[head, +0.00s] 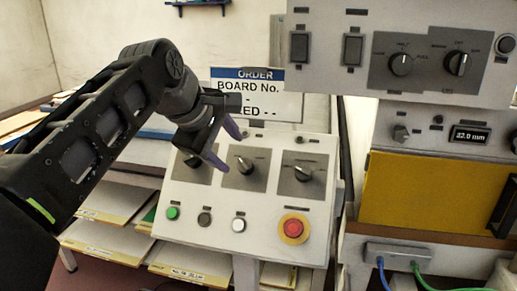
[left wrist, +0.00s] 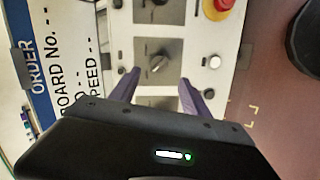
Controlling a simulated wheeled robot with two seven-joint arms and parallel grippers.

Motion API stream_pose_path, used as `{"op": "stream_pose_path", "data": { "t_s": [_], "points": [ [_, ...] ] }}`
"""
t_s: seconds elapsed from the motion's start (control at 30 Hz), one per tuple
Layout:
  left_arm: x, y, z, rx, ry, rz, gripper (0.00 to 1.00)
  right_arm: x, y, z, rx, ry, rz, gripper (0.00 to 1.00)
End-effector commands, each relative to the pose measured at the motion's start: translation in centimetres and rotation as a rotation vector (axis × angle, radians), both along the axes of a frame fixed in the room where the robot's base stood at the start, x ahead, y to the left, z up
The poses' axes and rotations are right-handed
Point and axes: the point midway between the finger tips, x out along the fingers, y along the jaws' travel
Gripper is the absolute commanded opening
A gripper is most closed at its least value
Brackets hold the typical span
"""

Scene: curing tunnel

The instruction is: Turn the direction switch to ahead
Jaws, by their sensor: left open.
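The sloped control panel (head: 183,225) carries three rotary switches on dark plates: a left one (head: 194,160), a middle one (head: 243,165) and a right one (head: 303,173). Their labels are too small to read, so I cannot tell which is the direction switch. My left gripper (head: 228,148) is open and empty in front of the panel's upper left part, partly covering the left switch plate. In the left wrist view, the middle switch (left wrist: 158,62) lies just beyond the open fingertips (left wrist: 160,77); the left plate (left wrist: 158,102) is partly hidden. My right gripper is out of view.
Below the switches are green (head: 172,213), black (head: 205,219) and white (head: 238,225) buttons and a red mushroom button (head: 293,228). An order board (head: 290,105) stands behind the panel. A grey switch box (head: 330,75) overhangs at right, above a yellow panel (head: 420,195).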

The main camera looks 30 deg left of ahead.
Motion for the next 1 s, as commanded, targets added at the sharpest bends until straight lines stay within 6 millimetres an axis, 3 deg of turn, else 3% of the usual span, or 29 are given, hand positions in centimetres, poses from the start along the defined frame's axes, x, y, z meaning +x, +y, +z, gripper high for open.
{"op": "stream_pose_path", "data": {
  "t_s": [0.53, 1.0],
  "points": [
    [0.4, 0.1, -0.5, 0.000, -0.001, 0.000, 0.55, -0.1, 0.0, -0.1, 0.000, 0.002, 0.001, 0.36],
    [4.5, 0.4, -5.4, -0.001, 0.002, 0.001, 0.55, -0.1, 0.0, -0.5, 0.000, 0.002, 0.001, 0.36]
  ]
}}
